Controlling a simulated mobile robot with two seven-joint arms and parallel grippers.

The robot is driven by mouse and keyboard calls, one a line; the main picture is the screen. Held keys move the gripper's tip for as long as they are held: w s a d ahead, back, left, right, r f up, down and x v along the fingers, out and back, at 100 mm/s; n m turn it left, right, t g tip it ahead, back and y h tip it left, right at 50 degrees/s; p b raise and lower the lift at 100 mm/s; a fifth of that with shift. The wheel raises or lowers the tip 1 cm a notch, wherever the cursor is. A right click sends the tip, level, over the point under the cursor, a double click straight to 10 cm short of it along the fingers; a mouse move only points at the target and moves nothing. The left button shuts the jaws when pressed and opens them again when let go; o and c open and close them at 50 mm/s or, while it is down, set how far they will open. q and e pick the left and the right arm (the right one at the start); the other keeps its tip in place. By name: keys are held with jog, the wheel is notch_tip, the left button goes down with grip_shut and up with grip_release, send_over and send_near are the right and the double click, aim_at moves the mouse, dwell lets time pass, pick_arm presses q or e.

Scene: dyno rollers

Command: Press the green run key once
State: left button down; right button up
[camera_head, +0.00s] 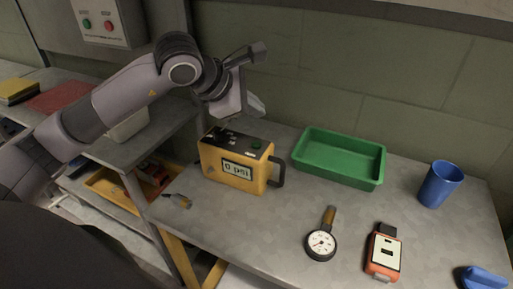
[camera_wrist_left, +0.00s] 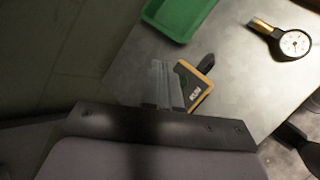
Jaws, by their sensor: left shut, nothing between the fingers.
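My left gripper (camera_head: 256,106) is shut and empty, above and behind the box and apart from the key in the head view. In the left wrist view, the shut fingers (camera_wrist_left: 167,86) cover part of the yellow box (camera_wrist_left: 207,66), whose "RUN" label shows beside them. My right gripper is not in view.
A green tray (camera_head: 349,181) lies right of the box, with a blue cup (camera_head: 440,184) farther right. A round gauge (camera_head: 321,244) and an orange meter (camera_head: 383,251) lie in front. A wall panel (camera_head: 101,18) has green and red buttons.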

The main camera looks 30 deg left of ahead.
pick_arm(q)
jog(key=b, duration=0.3)
send_over(254, 146)
notch_tip(254, 146, down, 4)
jog(key=shift+f, duration=0.2)
jog(key=shift+f+b, duration=0.5)
jog(key=shift+f, duration=0.1)
dwell(1.1)
jog(key=shift+f+b, duration=0.4)
jog(key=shift+b, duration=0.2)
jog(key=shift+f+b, duration=0.45)
jog(key=shift+b, duration=0.05)
dwell(0.5)
jog(key=shift+r, duration=0.1)
jog(key=shift+r+p, duration=0.4)
jog(key=shift+r, duration=0.35)
